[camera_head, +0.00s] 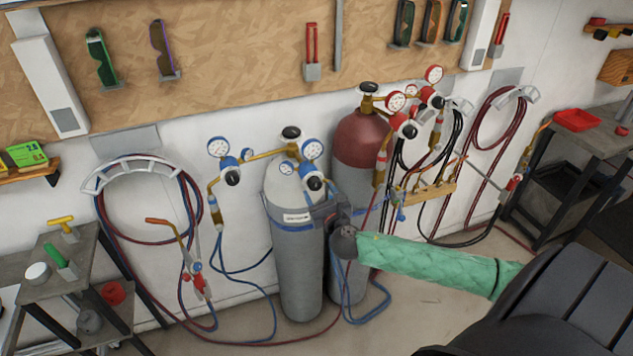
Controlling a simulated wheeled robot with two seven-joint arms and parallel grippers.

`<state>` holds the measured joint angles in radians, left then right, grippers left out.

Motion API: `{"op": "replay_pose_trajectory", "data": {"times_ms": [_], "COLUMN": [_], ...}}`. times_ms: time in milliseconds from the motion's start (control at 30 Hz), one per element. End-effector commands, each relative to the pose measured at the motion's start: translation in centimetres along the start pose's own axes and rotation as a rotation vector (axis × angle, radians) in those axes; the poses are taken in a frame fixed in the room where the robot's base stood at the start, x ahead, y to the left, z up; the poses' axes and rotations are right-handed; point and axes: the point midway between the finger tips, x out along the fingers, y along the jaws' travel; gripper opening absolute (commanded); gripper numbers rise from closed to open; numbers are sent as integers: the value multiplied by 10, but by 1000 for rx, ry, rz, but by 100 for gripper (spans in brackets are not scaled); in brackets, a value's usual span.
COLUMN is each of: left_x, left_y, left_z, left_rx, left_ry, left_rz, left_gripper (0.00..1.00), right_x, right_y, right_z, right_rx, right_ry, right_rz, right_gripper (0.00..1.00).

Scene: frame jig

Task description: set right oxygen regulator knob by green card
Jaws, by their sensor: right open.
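The green card (26,155) stands on a small wooden shelf at the far left. It shows a figure that looks like 2.8 and a smaller one below that I cannot read surely. Two blue oxygen regulators with white gauges sit above the grey cylinder (297,262). The right oxygen regulator has a black knob (315,184) facing me; its gauge (312,149) is too small to read. My right gripper (338,212), dark, at the end of a green-sleeved arm, is open below and right of that knob, apart from it. My left gripper is out of view.
A maroon-topped cylinder (361,140) with red regulators stands behind, to the right. A smaller grey cylinder (345,285) stands below my right gripper. Hoses hang on wall hooks and loop on the floor. Side tables stand left (62,290) and right (577,145).

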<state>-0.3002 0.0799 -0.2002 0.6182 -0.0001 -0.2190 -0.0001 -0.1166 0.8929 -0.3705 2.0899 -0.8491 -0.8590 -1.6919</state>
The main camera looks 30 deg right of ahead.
Motion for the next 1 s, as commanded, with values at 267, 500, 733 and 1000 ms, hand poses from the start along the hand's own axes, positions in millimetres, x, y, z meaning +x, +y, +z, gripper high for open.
{"op": "replay_pose_trajectory", "data": {"times_ms": [267, 500, 733, 1000], "left_x": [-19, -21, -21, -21], "left_y": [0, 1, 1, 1], "left_z": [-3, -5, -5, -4], "left_rx": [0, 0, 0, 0], "left_ry": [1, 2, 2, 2], "left_rz": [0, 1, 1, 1], "left_gripper": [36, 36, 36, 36], "right_x": [32, 40, 40, 40], "right_y": [-1, 0, 0, 0], "right_z": [2, 0, 0, 0], "right_rx": [1, 1, 1, 2], "right_ry": [0, 1, 1, 1], "right_rz": [-2, 0, 0, 0], "right_gripper": [59, 59, 54, 15]}}
